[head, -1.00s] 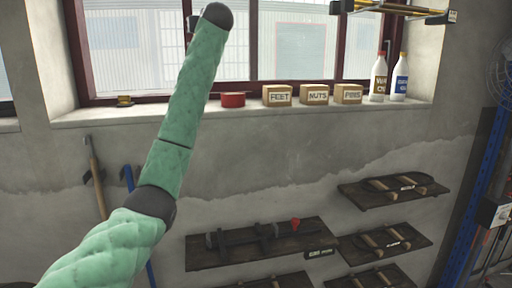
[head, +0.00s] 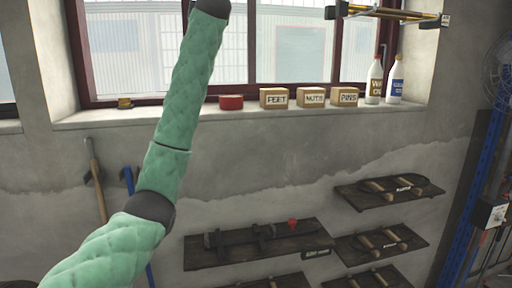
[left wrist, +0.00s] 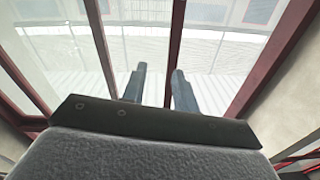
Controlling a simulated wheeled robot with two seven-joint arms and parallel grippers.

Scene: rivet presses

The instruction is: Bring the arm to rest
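My left arm (head: 180,105), in a green quilted cover with dark joints, reaches up across the left half of the head view. Its far end is cut off by the top edge, so the gripper does not show there. In the left wrist view my left gripper (left wrist: 159,70) has two dark fingers with a clear gap between them. It is open and empty, with the window behind it. My right arm and right gripper are in neither view.
A window sill (head: 240,112) holds a red tin (head: 231,102), labelled boxes (head: 313,97) and two bottles (head: 374,80). Wooden shelves (head: 258,245) with tools hang below. Long-handled tools (head: 96,178) hang at left. A blue post (head: 473,215) stands at right.

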